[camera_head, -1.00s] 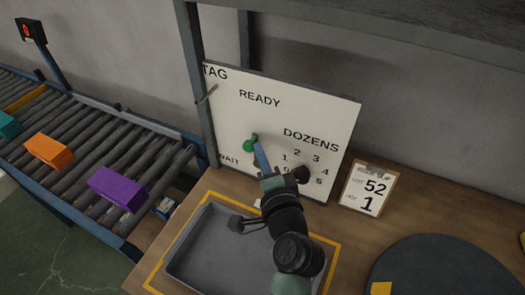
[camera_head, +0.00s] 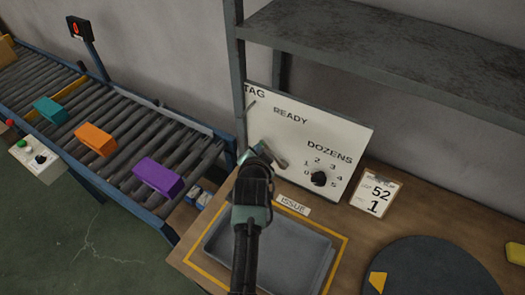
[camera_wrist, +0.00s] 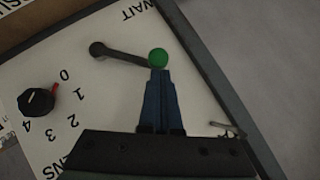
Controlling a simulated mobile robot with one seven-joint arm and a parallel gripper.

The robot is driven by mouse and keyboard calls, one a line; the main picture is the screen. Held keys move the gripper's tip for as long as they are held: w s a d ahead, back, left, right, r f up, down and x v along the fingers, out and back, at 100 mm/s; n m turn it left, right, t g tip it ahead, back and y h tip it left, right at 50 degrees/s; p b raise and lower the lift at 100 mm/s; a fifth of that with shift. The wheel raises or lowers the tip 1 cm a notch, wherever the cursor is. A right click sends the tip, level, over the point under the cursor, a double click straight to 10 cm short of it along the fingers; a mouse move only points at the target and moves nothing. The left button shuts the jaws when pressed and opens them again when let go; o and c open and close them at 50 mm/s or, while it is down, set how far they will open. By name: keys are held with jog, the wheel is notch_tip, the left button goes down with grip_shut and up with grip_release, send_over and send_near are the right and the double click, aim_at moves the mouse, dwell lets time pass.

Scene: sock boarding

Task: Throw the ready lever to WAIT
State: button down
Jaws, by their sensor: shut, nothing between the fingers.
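The ready lever shows in the wrist view as a dark bar (camera_wrist: 125,53) running from a round pivot to a green knob (camera_wrist: 158,58). The knob is close to the printed WAIT label (camera_wrist: 150,8). My gripper (camera_wrist: 159,74) is shut and empty, its blue fingertips right at the knob's edge; I cannot tell whether they touch it. In the head view my arm is in front of the left part of the white panel (camera_head: 345,140) and hides the green knob and the WAIT label. The READY label (camera_head: 290,117) stays visible above.
A black DOZENS dial (camera_head: 319,179) is right of the lever, with a clipboard (camera_head: 373,194) beyond. A grey tray (camera_head: 318,248) lies below the panel. A shelf (camera_head: 390,55) overhangs. A roller conveyor (camera_head: 115,143) with coloured blocks runs at left.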

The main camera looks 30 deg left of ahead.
jog(key=a+f+n+h+b, duration=0.3)
jog(key=a+f+h+b, duration=0.2)
jog(key=b, duration=0.5)
notch_tip(320, 180, down, 2)
jog(key=shift+w+a+n+g+h, duration=0.2)
jog(key=shift+a+n+g+h, duration=0.1)
jog(key=shift+a+n+h, duration=0.15)
jog(key=shift+f+b, duration=0.1)
jog(key=shift+b, duration=0.25)
